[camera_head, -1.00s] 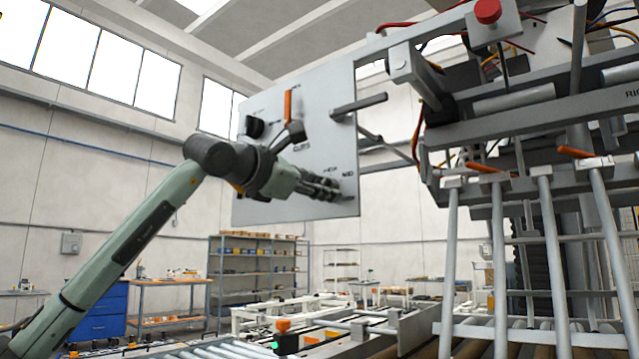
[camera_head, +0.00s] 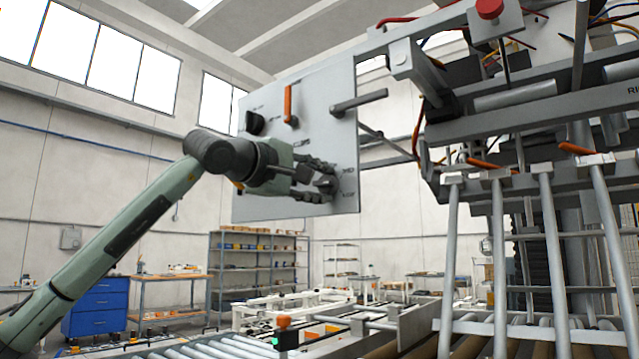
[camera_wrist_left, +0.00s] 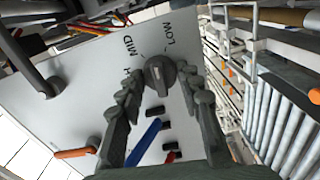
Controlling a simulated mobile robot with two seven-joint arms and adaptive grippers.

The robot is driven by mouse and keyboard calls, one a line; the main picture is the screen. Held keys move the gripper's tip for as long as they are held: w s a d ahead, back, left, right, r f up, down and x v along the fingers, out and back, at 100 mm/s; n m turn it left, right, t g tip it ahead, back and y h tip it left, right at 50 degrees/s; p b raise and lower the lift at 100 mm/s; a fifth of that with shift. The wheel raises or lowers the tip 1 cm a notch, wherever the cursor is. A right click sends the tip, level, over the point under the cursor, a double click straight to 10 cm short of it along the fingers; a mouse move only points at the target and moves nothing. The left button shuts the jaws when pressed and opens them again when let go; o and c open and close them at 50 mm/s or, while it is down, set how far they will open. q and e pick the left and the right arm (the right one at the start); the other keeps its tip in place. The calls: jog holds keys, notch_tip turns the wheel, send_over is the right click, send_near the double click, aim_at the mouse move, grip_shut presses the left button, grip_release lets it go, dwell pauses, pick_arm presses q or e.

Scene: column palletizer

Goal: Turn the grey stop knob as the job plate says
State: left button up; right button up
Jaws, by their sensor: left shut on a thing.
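The grey stop knob (camera_wrist_left: 158,72) sits on a pale panel (camera_wrist_left: 75,75), with MID and LOW printed beside it and a third label partly hidden by a finger. A light mark shows on the knob's face; I cannot tell exactly which label it points to. My left gripper (camera_wrist_left: 157,80) is shut on the knob, one finger on each side. In the head view, my left gripper (camera_head: 324,181) is at the lower right of the panel (camera_head: 265,208), and its fingers partly cover the knob. My right gripper is not in view. I cannot make out a job plate.
The panel also carries a black knob (camera_head: 255,123), an orange lever (camera_head: 288,104) and a grey rod (camera_head: 360,102) that sticks out above my gripper. A machine frame with a red button (camera_head: 489,9) and upright bars (camera_head: 449,265) stands to the right.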

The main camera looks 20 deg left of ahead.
pick_arm(q)
jog(key=m, duration=0.5)
jog(key=shift+d, duration=0.1)
dwell(0.7)
jog(key=o, duration=1.2)
jog(key=shift+c, duration=0.2)
jog(key=shift+s, duration=0.1)
jog(key=v, duration=1.2)
